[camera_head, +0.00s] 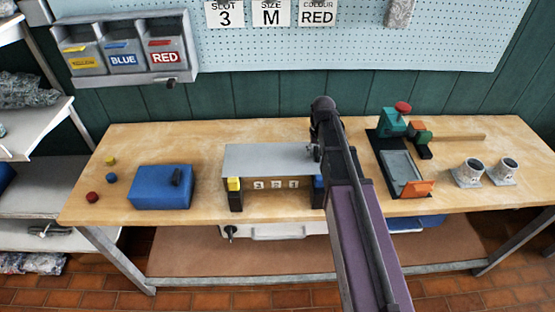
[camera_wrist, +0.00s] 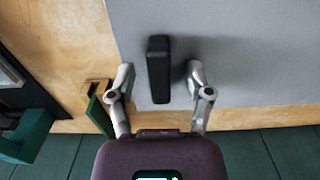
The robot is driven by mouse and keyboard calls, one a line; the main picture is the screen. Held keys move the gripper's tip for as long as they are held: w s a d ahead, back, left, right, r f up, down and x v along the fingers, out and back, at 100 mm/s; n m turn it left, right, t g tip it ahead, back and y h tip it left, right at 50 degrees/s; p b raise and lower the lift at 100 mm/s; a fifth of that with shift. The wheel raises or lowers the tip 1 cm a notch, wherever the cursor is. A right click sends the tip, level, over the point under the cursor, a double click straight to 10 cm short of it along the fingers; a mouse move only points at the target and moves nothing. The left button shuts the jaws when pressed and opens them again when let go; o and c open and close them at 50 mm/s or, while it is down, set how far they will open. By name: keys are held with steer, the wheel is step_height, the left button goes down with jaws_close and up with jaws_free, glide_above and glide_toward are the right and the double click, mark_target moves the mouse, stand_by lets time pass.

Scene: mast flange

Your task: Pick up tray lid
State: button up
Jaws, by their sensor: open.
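The tray lid looks to be the flat grey plate (camera_head: 262,158) on top of the slotted stand in the middle of the bench, though I cannot be sure. The plate also fills much of the wrist view (camera_wrist: 265,60). A black upright handle (camera_wrist: 158,75) stands on it there. My gripper (camera_wrist: 160,68) is open, with one finger on each side of the handle and a gap on both sides. In the head view my gripper (camera_head: 318,152) is over the plate's right end and hides the handle.
The stand's front has labels 3, 2, 1 (camera_head: 276,184). A blue box (camera_head: 160,188) with a black handle sits to the left. A green and orange fixture (camera_head: 398,150) and two grey flanged cups (camera_head: 468,172) are to the right. The pegboard wall (camera_head: 340,45) is behind.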

jaws_close()
steer(key=shift+r, duration=0.15)
step_height(320, 180, up, 10)
steer(key=p, duration=1)
stand_by(0.8)
